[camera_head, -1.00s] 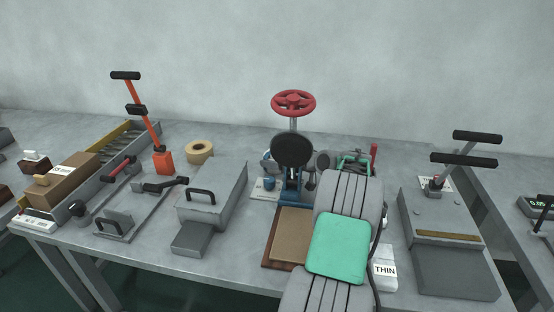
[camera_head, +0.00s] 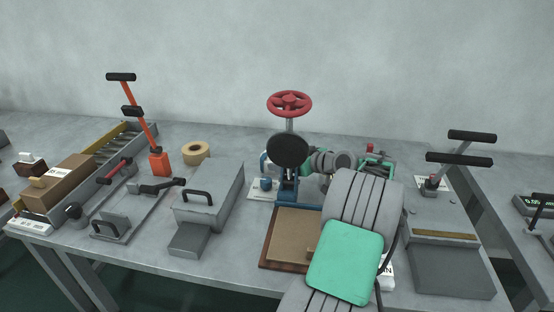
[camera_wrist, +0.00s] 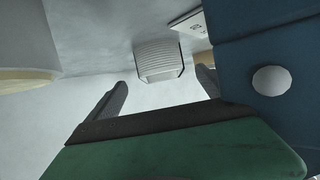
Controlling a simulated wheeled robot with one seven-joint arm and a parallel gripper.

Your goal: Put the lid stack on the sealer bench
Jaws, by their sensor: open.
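In the wrist view, a pale ribbed block (camera_wrist: 160,62), which looks like the lid stack, stands on the grey surface just beyond my fingertips. My gripper (camera_wrist: 158,92) is open, its dark fingers apart with nothing visible between them. The block appears a little ahead of the gap, not held. In the head view my arm covers the area in front of the press, and I cannot make out the lid stack there. No readable label tells me which surface is the sealer bench; the long grey bench (camera_head: 225,262) fills the middle.
A blue press with a red handwheel (camera_head: 290,103) stands near my arm. In the wrist view a blue body (camera_wrist: 265,50) is close on the right and a white rounded object (camera_wrist: 25,40) on the left. A brown board (camera_head: 290,235) and lever tools (camera_head: 440,240) flank my arm.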

